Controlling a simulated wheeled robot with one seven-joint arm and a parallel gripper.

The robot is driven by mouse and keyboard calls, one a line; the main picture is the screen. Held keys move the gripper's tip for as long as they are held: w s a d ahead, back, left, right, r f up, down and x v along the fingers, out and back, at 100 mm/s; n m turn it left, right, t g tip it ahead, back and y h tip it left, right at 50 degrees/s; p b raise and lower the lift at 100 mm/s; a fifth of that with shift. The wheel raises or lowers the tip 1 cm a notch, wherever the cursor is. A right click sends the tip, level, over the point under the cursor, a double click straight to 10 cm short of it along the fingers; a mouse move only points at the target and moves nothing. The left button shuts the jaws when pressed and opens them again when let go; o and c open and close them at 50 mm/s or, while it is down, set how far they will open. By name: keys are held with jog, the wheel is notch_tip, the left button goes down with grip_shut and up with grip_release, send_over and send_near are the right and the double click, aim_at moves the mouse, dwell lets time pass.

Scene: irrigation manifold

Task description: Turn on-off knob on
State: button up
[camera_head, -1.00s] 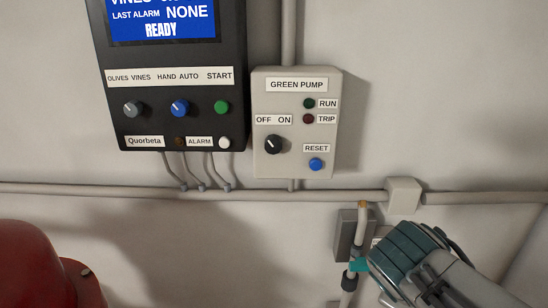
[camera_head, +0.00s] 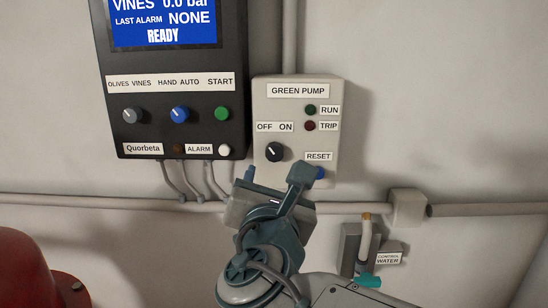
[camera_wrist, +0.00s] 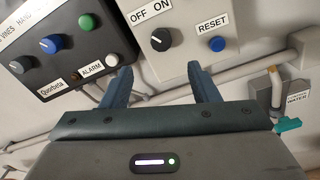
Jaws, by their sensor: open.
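The black on-off knob (camera_head: 274,152) sits on the light grey GREEN PUMP box (camera_head: 262,102), below the OFF and ON labels. Its white mark points up and left, toward OFF. It also shows in the wrist view (camera_wrist: 160,38), just beyond the fingertips. My gripper (camera_head: 276,174) is open and empty, just below the knob in the head view. In the wrist view its fingers (camera_wrist: 160,72) stand apart, one to each side of the knob's line, and do not touch it.
The black controller (camera_head: 180,60) with knobs and buttons is at left. A horizontal pipe (camera_head: 480,210), a teal-handled valve (camera_head: 368,281) and a red vessel (camera_head: 30,270) lie below.

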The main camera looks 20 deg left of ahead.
aim_at(274, 154)
jog(key=p+x, duration=0.1)
jog(key=x, duration=1)
jog(key=shift+d, duration=0.1)
jog(key=c, duration=1)
